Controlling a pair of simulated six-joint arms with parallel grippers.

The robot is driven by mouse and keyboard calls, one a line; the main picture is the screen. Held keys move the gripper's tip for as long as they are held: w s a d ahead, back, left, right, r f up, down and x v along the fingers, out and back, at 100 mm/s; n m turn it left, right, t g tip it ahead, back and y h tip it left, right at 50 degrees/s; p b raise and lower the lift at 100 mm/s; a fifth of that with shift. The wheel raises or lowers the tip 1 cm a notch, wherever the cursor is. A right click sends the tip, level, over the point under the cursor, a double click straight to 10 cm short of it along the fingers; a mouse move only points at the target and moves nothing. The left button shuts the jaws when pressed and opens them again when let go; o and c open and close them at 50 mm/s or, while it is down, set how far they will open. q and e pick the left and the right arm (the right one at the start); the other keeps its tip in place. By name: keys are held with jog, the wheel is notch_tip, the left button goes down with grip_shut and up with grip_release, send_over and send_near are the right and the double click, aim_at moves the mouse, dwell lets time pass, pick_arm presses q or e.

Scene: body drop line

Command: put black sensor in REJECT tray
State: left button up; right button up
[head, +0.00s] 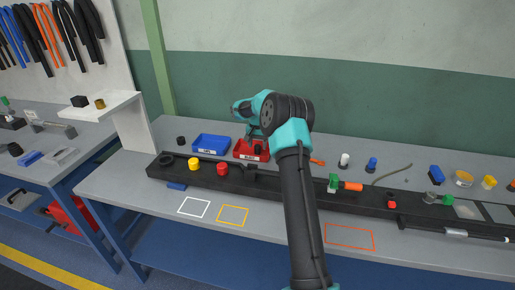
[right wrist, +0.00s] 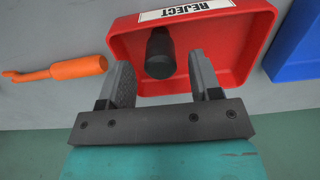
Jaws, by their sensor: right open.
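The red REJECT tray (head: 238,154) stands at the back of the bench in the head view. In the right wrist view the tray (right wrist: 228,48) fills the upper middle, with its white REJECT label at the top. The black sensor (right wrist: 158,45), a dark cylinder, is inside the tray's outline, between the spread fingers of my right gripper (right wrist: 160,66). A gap shows on both sides of it. In the head view my right gripper (head: 255,138) is over the tray and partly hidden by its arm. My left gripper is not in view.
A blue tray (head: 211,144) stands just left of the red one. An orange-handled tool (right wrist: 75,68) lies beside the red tray. The long black rail (head: 270,183) in front holds several small parts. Marked squares on the front bench are empty.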

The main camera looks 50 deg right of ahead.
aim_at(257, 145)
notch_tip(257, 145, up, 10)
dwell(0.4)
dwell(0.5)
